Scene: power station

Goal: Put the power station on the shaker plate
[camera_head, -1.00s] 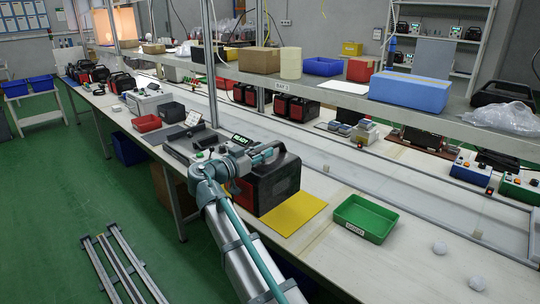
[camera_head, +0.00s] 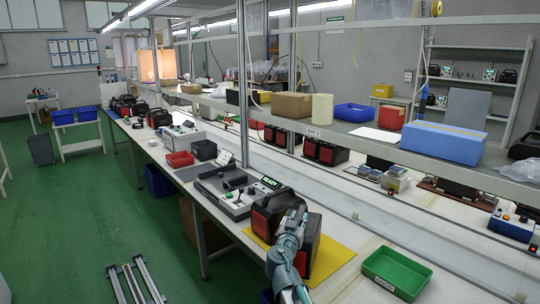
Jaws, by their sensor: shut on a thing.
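The power station (camera_head: 266,216), a black box with red parts, is at the near middle of the bench, upright over a yellow mat (camera_head: 338,256). Whether it touches the mat is hard to tell. My gripper (camera_head: 297,216) is at its top and shut on it, at the handle. The fingertips are too small to make out, and my arm hides much of the near side. The shaker (camera_head: 240,209), a low grey unit with a dark top plate (camera_head: 215,184), stands just left of the power station. Nothing large stands on it.
A lit READY sign (camera_head: 271,183) stands at the shaker's back. A green tray (camera_head: 397,273) lies to the right. Red (camera_head: 180,159) and black (camera_head: 204,150) bins sit beyond the shaker. A shelf with a blue box (camera_head: 441,143) overhangs the bench's back.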

